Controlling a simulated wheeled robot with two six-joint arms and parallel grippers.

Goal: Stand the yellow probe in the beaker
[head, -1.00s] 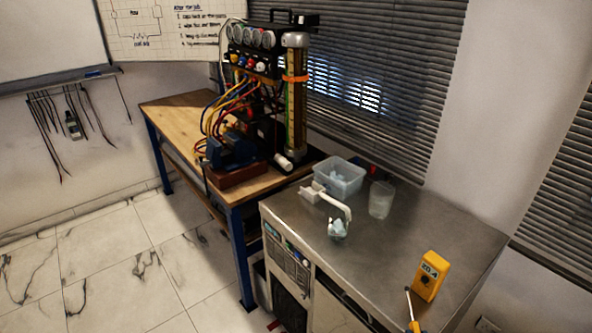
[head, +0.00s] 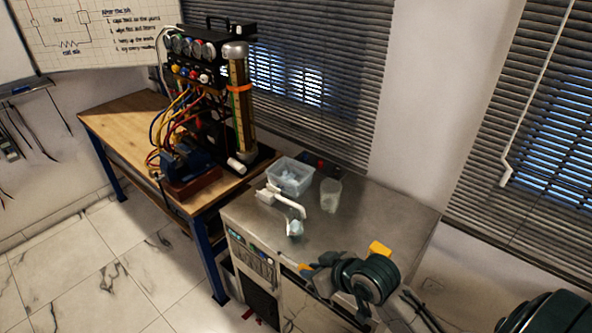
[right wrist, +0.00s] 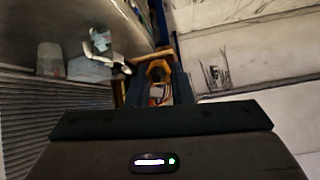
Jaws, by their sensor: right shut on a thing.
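The yellow probe (head: 303,266) is in the jaws of my right gripper (head: 312,268), at the front edge of the steel bench. Its thin tip points up and left, so it is tilted. In the right wrist view the yellow probe (right wrist: 156,70) shows between the fingers (right wrist: 160,88). The clear beaker (head: 330,195) stands upright at the back of the bench, apart from the gripper and beyond it. It also shows in the right wrist view (right wrist: 50,58). My left gripper is not in view.
A clear tub (head: 290,177) with pale contents is left of the beaker. A white bent-armed object (head: 284,201) lies in front of the tub. A yellow meter (head: 379,248) is partly hidden behind my right arm. The bench top (head: 375,212) right of the beaker is clear.

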